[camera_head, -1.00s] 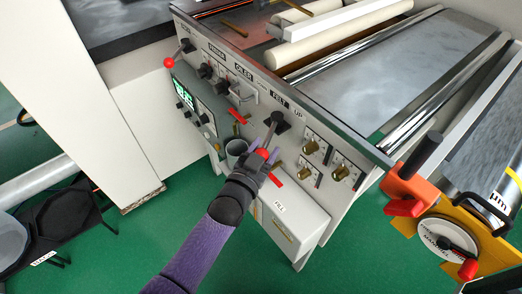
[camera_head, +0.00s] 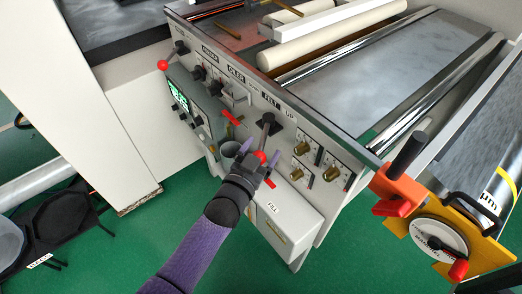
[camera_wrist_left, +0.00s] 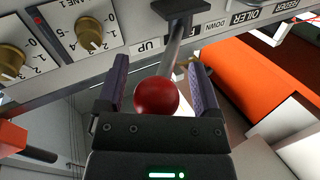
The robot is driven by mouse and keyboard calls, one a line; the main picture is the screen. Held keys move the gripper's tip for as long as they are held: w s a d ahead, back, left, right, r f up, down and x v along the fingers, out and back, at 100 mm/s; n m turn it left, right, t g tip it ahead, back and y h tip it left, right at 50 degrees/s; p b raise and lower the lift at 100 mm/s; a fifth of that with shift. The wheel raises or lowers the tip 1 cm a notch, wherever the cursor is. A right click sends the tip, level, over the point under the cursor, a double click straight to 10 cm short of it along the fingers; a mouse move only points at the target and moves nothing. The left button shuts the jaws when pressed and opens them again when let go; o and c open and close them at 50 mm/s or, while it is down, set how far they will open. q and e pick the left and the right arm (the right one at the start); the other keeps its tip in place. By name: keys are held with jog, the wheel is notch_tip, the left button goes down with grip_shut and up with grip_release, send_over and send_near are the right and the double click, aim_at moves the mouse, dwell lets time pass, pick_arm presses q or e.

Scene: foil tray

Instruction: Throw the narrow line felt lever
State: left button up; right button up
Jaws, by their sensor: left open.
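The felt lever (camera_head: 266,130) is on the front panel below the FELT label (camera_head: 271,102). Its shaft slants down from a black mount to a red ball knob (camera_head: 261,157). In the left wrist view the red ball (camera_wrist_left: 156,97) sits between the two purple fingers, with the shaft running up behind it to the black mount. UP (camera_wrist_left: 149,46) and DOWN (camera_wrist_left: 215,27) labels flank the shaft. My left gripper (camera_head: 259,156) is open around the knob; a gap shows at the right finger, and contact at the left one is unclear. My right gripper is not in view.
Another red-ball lever (camera_head: 163,65) is at the panel's upper left. Brass dials (camera_head: 298,173) lie right of the felt lever. A white box (camera_head: 290,222) marked FILL juts out below. An orange and yellow hand-wheel unit (camera_head: 440,238) stands at the right.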

pick_arm(q)
jog(key=p+v, duration=0.2)
jog(key=v, duration=0.8)
jog(key=shift+a, duration=0.1)
jog(key=s+a+f+n+g+y+b, duration=0.1)
jog(key=s+a+f+g+y, duration=0.2)
jog(key=f, duration=0.6)
jog(key=s+a+f+n+g+y+b, duration=0.1)
jog(key=s+a+f+g+b, duration=0.1)
jog(key=s+f, duration=0.5)
jog(key=s+a+f+n+g+y+b, duration=0.1)
jog(key=s+a+f+g, duration=0.15)
jog(key=f, duration=0.75)
jog(key=s+a+f+g+y+b, duration=0.1)
jog(key=s+a+f+g, duration=0.1)
jog(key=s, duration=0.5)
jog(key=s+a+f+n+g+y+b, duration=0.1)
jog(key=s+a+f+g, duration=0.1)
jog(key=s+f, duration=0.3)
jog(key=s+a+f+g+y+b, duration=0.1)
jog(key=s+f+g, duration=0.3)
jog(key=s, duration=0.5)
jog(key=shift+a+n, duration=0.4)
jog(key=shift+a, duration=0.25)
